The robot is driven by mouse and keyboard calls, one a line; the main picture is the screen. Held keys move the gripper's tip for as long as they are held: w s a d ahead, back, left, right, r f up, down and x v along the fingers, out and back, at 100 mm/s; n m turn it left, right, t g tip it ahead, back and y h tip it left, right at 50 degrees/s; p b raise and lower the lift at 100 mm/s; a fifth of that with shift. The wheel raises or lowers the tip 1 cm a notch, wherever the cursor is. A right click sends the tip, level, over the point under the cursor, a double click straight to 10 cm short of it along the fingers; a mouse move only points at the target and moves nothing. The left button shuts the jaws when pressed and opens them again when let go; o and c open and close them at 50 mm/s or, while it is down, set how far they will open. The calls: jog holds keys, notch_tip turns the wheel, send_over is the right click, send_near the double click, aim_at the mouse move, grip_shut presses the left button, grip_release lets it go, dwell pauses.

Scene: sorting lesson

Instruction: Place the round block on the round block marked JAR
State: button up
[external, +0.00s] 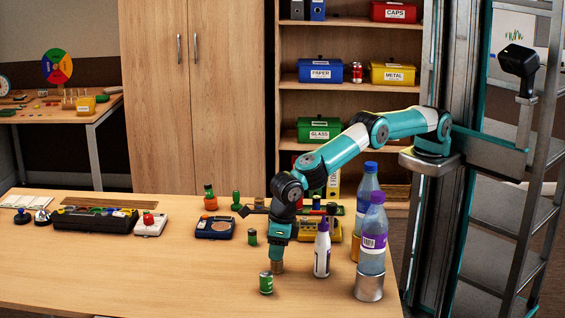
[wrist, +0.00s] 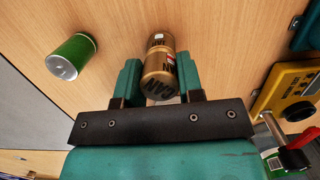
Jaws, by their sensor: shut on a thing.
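My gripper (wrist: 158,76) is shut on a gold-brown round block (wrist: 158,84) with dark CAN lettering, held between the two teal fingers. Another gold-brown round part (wrist: 160,42) with a white label shows directly beyond it in the wrist view. I cannot tell whether this is a second block or the same one. In the external view, my gripper (external: 278,257) points down and brown (external: 277,267) shows below it, close to the table. A green round block with a silver end (external: 266,283) stands apart in front, also in the wrist view (wrist: 72,52). I cannot read JAR on anything.
The front left of the table is clear.

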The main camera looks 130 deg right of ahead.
jog(key=shift+f, duration=0.1)
jog(key=o, duration=0.9)
notch_tip(320, 180, up, 12)
jog(key=s+a, duration=0.1)
jog(key=shift+a, duration=0.15)
jog(key=shift+s, duration=0.15)
jog(key=s+a+r+m+y+p, duration=0.1)
jog(key=s+a+r+m+p, duration=0.1)
jog(key=s+a+r+m, duration=0.45)
jog(key=s+a+r+m+y+p, duration=0.1)
jog(key=s+a+r+m+p, duration=0.15)
jog(key=s+r, duration=0.7)
jog(key=s+a+m+y+p, duration=0.1)
jog(key=s+a+m, duration=0.1)
jog(key=s, duration=0.8)
jog(key=s+a+r+m+y, duration=0.1)
jog(key=s+m, duration=0.3)
jog(key=s, duration=0.6)
jog(key=s+a+r+m+g+y+p, duration=0.1)
jog(key=s+a+m, duration=0.2)
jog(key=s, duration=0.7)
jog(key=shift+s+a+m+p, duration=0.25)
jog(key=shift+a+m+p, duration=0.05)
jog(key=shift+m, duration=0.3)
